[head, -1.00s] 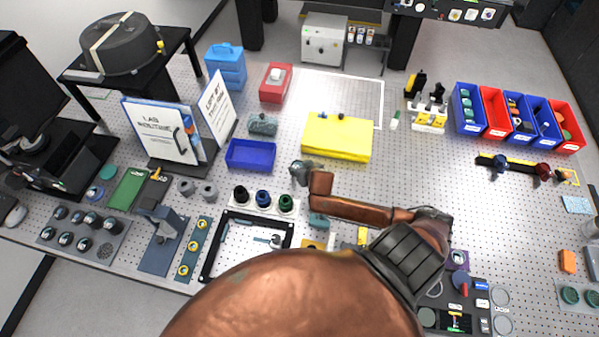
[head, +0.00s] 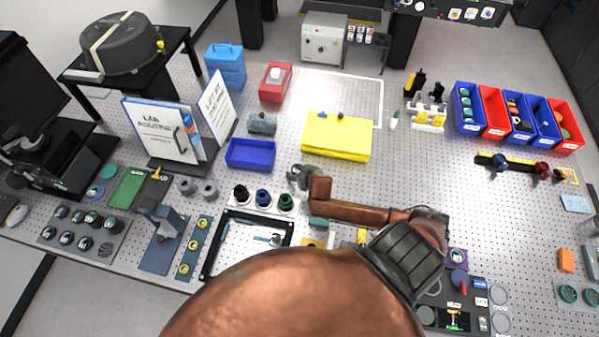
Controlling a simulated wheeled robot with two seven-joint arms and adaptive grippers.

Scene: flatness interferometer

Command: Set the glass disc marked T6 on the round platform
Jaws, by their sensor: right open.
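My right gripper (head: 297,177) is open, small in the head view, above the perforated table between the blue tray and the yellow block. I see nothing between its fingers. My left gripper is not in view. Several round glass-like pieces sit in a grey rack (head: 82,236) at the left. Two greenish discs, one of them a green disc (head: 569,294), lie at the far right edge. No T6 mark is readable, so I cannot tell which disc it is. I cannot identify the round platform; my right arm hides part of the front of the table.
A blue tray (head: 251,154) and a yellow block (head: 337,137) flank the gripper. A black square frame (head: 206,262) lies in front, near black, blue and green round pieces. A lab binder (head: 160,131) stands left. Blue and red bins (head: 467,108) stand back right. The table right of centre is mostly clear.

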